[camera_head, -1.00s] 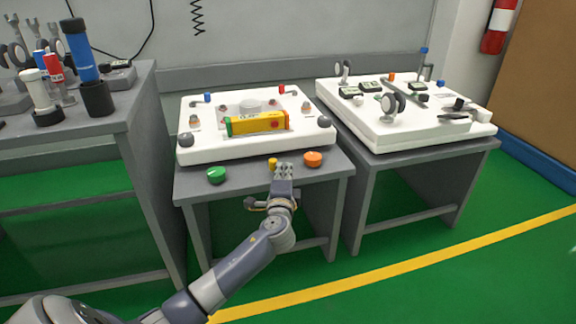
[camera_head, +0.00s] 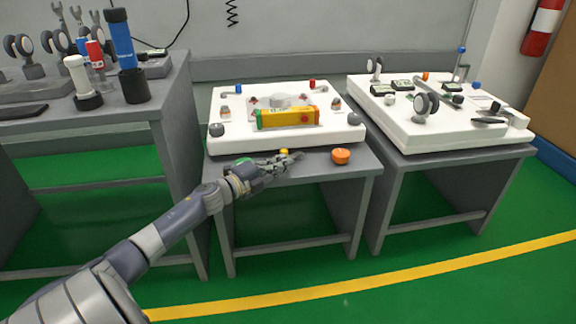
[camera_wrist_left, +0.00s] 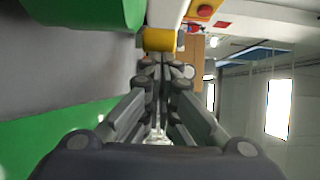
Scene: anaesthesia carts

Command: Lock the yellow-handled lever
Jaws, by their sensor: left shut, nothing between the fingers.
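The small yellow handle (camera_head: 284,152) shows at the front edge of the middle grey table, mostly hidden behind my left gripper (camera_head: 296,156). My left gripper comes in from the left, its fingers pointing right and shut with nothing between them. In the left wrist view the yellow handle (camera_wrist_left: 160,40) is a short cylinder just beyond the tips of my left gripper (camera_wrist_left: 160,62). I cannot tell whether they touch. The lever's other parts are hidden. My right gripper is not in view.
An orange knob (camera_head: 341,156) stands right of the handle. A green knob (camera_head: 243,161) is partly behind my left gripper. A white panel (camera_head: 240,143) with a yellow box (camera_head: 288,118) lies behind. Another white panel (camera_head: 450,145) is on the right table. Green floor in front is clear.

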